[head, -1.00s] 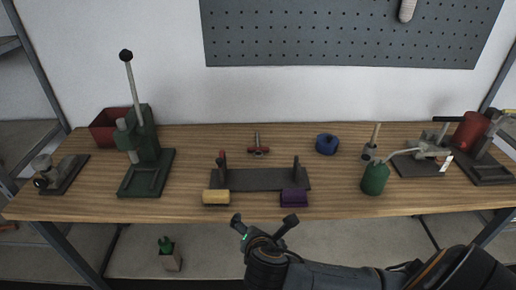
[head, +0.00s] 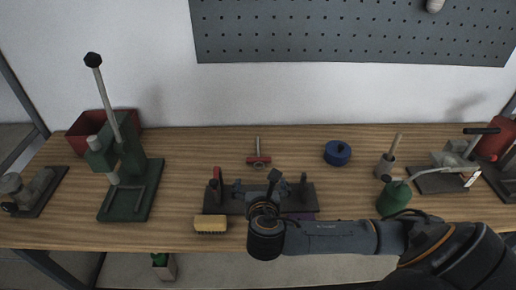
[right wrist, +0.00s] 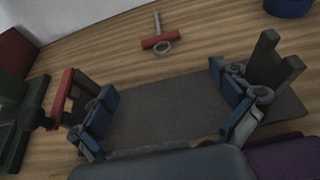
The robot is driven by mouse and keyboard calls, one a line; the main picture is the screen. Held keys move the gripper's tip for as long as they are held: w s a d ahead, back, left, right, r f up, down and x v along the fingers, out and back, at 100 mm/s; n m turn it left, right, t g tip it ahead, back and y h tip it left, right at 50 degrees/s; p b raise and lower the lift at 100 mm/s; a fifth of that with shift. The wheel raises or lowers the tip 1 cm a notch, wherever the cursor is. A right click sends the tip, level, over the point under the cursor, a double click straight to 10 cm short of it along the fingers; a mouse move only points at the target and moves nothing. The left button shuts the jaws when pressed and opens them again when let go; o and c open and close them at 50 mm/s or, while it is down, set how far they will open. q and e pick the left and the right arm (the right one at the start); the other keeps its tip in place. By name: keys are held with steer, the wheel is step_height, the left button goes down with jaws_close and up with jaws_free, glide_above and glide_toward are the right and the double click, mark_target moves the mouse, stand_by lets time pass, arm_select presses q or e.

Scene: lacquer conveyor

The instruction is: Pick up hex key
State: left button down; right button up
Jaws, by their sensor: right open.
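A red T-handled tool with a grey shaft, which looks like the hex key (head: 258,160), lies on the wooden bench behind the dark plate. It also shows in the right wrist view (right wrist: 158,41), near the top, with a ring beside its handle. My right gripper (head: 257,187) is open and empty over the dark plate, short of the red tool. In the right wrist view its blue-grey fingers (right wrist: 170,108) stand wide apart, with only the plate showing between them. My left gripper is not in view.
The dark plate (right wrist: 165,107) has upright posts at both ends, one with a red part. A yellow brush (head: 210,225) and a purple block (right wrist: 285,160) are in front. A blue round container (head: 337,153) stands to the right, a green press (head: 130,175) to the left.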

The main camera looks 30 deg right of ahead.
glide_toward(259, 161)
steer(key=shift+x, duration=1)
steer(key=shift+w+d+f, duration=0.1)
steer(key=shift+w+d, duration=0.15)
steer(key=shift+w, duration=0.25)
steer(key=p+x, duration=0.1)
steer(key=x, duration=0.3)
steer(key=shift+f, duration=0.2)
steer(key=shift+w+d+f, duration=0.1)
steer(key=shift+w+f, duration=0.05)
steer(key=c, duration=2)
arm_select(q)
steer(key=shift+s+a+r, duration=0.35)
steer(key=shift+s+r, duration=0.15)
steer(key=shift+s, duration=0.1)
arm_select(e)
jaws_close()
